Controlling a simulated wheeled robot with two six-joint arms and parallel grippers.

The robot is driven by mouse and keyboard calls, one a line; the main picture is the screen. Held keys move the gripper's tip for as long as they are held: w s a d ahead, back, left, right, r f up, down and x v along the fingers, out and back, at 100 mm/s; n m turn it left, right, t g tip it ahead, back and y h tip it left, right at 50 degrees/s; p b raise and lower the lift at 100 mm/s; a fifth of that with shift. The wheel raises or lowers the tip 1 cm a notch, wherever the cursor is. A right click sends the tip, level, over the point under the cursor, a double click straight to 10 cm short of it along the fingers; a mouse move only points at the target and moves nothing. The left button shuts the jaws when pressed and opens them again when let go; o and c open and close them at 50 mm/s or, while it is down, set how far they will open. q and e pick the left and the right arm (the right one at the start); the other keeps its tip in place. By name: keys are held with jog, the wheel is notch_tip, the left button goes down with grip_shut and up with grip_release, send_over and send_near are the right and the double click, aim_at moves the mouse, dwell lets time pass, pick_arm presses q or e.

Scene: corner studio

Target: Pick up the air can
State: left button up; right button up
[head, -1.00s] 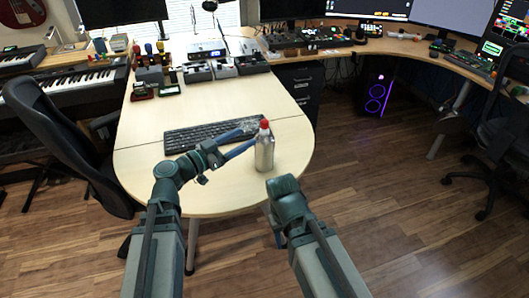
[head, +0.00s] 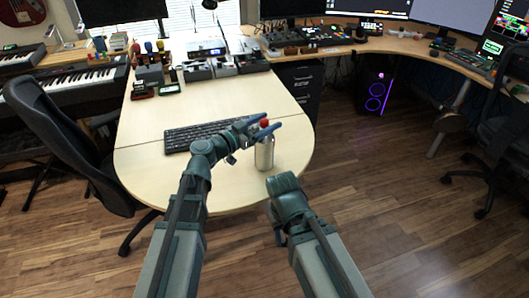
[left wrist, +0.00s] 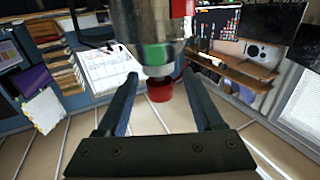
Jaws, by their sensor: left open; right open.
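The air can (head: 264,155), a silver cylinder with a red cap, stands upright on the light wooden table near its rounded front end. My left gripper (head: 267,125) is open at the can's top, with a finger on each side of the red cap. In the left wrist view the can (left wrist: 147,18) appears inverted, its red cap between the open fingers (left wrist: 160,80); I cannot tell whether they touch it. My right gripper (head: 279,238) is open and empty, low in front of the table's edge, its fingers mostly hidden by its wrist.
A black keyboard (head: 200,135) lies left of the can, partly behind my left arm. Several devices (head: 215,65) stand at the table's far end. A black chair (head: 60,140) is at the left. The table right around the can is mostly clear.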

pick_arm(q)
jog(key=shift+x, duration=1.25)
grip_shut()
dwell(0.4)
